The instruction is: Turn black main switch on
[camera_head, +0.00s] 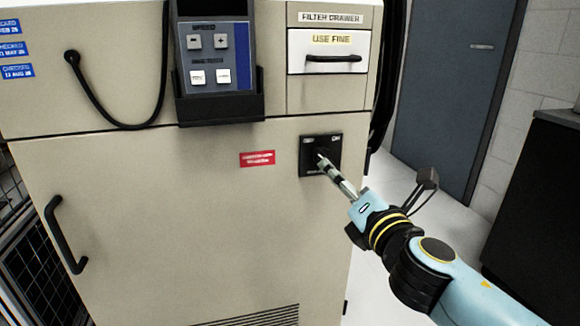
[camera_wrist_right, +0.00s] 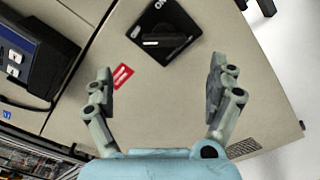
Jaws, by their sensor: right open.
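The black main switch (camera_head: 334,143) is a square black plate on the right side of the beige cabinet front, below the filter drawer. In the right wrist view the switch (camera_wrist_right: 163,33) shows tilted, with a dark knob (camera_wrist_right: 178,42) and a light mark on it. Part of an "ON" label shows at its upper edge. My right gripper (camera_head: 321,158) is in front of the switch and hides part of it in the head view. In the wrist view the right gripper (camera_wrist_right: 160,85) is open and empty, its fingers well apart, with the switch ahead between and beyond them. My left gripper is not in view.
A red label (camera_head: 257,158) is left of the switch. A control panel (camera_head: 215,60) sits in a black holder above, with a black cable (camera_head: 110,122) at its left. The filter drawer (camera_head: 330,52) and a door handle (camera_head: 66,235) protrude. Floor (camera_head: 400,190) is free at right.

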